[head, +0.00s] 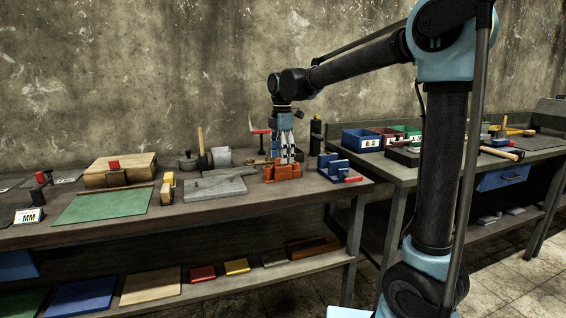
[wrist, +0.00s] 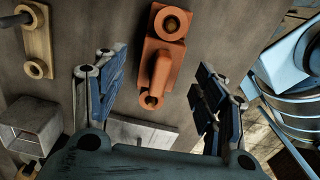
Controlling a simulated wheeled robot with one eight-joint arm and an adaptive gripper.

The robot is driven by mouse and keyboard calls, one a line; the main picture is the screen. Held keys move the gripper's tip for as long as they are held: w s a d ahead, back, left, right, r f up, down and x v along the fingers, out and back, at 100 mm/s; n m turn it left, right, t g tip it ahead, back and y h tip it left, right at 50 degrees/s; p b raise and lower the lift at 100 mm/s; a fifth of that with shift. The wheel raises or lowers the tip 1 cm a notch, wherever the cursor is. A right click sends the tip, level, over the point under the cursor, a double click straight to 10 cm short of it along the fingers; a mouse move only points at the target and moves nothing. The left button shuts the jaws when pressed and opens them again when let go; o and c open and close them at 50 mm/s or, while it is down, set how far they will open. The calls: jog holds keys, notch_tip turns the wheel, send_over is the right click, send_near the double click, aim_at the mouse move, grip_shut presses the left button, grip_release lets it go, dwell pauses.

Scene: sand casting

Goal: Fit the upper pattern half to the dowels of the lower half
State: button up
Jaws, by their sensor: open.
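An orange-brown pattern piece (head: 282,173) lies on the bench under my gripper (head: 284,155). In the wrist view the pattern piece (wrist: 160,58) is a long block with a raised middle, a wide round boss at its far end and a smaller ring at its near end. I cannot tell whether one half or both halves show, and no dowels can be made out. My gripper (wrist: 157,85) is open, pointing down, with its fingers on either side of the near part of the piece. No contact is visible.
A grey plate (head: 215,188) lies left of the pattern piece. A blue fixture (head: 335,166) with a red handle stands close on the right, near the bench end. A dark cylinder (head: 316,137) stands behind. A green mat (head: 104,205) lies further left.

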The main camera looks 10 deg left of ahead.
notch_tip(320, 180, up, 9)
jog(key=shift+r, duration=0.15)
dwell(0.4)
jog(key=s+d+f+m, duration=0.3)
jog(key=d+m, duration=0.1)
jog(key=d, duration=0.5)
jog(key=s+d+f+m+t, duration=0.1)
jog(key=s+d+f+m, duration=0.25)
jog(key=d, duration=0.55)
jog(key=s+d+f+m, duration=0.25)
jog(key=d+m, duration=0.25)
jog(key=d, duration=0.3)
jog(key=s+d+f+m, duration=0.6)
jog(key=s+d+f, duration=0.1)
jog(key=f, duration=0.2)
jog(key=s+d+f+m+t, duration=0.1)
jog(key=s+d+f+m, duration=0.5)
jog(key=f, duration=0.4)
jog(key=shift+s+d+f, duration=0.3)
jog(key=shift+s+d, duration=0.15)
jog(key=shift+s, duration=0.45)
jog(key=shift+m, duration=0.25)
